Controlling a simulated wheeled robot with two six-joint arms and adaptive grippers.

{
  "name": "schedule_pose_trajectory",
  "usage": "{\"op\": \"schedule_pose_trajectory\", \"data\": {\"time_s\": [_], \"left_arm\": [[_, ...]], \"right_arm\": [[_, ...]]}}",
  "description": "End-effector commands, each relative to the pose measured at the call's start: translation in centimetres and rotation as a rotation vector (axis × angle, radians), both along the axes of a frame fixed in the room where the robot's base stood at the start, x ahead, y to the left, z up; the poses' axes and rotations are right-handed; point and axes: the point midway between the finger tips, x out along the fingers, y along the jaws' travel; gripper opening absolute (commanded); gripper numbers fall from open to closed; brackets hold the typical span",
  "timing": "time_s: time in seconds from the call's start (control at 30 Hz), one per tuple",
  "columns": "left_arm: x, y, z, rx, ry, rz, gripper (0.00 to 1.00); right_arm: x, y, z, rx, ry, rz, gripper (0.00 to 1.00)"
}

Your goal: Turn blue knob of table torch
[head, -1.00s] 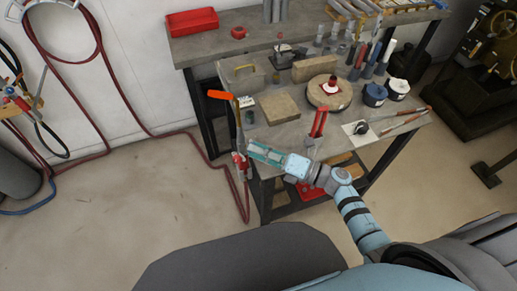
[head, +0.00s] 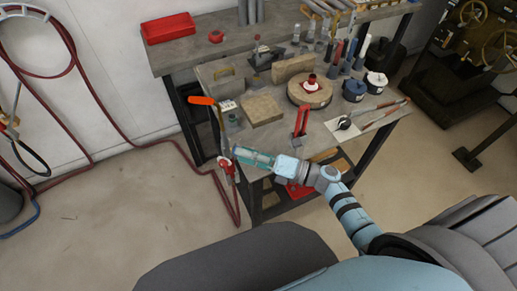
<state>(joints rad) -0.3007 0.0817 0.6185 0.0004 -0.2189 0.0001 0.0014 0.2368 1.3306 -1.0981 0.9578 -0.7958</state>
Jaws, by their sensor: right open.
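The table torch is at the table's left front corner: an orange handle (head: 202,100) tops a thin upright stem, and red fittings (head: 226,164) with a red hose hang at the table edge below. I cannot make out the blue knob at this size. My right gripper (head: 238,154) is open and reaches in from the right, pointing left, its fingertips just right of the red fittings. I cannot tell whether it touches them. Its fingers appear empty. My left gripper is not in view.
The workbench (head: 220,73) holds a red stand (head: 301,122), a wooden block (head: 262,109), a round wooden base (head: 310,94) and several jars and tools. The red hose runs down to the floor and along the wall. The floor (head: 110,220) at left is clear.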

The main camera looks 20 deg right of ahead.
Motion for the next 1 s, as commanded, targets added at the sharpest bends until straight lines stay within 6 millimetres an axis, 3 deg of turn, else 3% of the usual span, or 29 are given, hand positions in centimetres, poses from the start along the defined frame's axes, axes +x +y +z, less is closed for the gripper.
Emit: {"op": "schedule_pose_trajectory", "data": {"time_s": [0.3,0.43,1.0], "left_arm": [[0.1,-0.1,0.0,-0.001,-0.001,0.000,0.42],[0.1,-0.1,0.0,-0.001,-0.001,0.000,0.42],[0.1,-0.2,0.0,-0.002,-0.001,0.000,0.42]], "right_arm": [[-5.4,-6.3,-0.5,-0.004,0.005,0.001,0.42],[-6.8,-7.9,-0.6,-0.002,0.004,0.001,0.42],[-7.0,-8.4,-0.5,0.002,0.004,-0.005,0.42]]}}
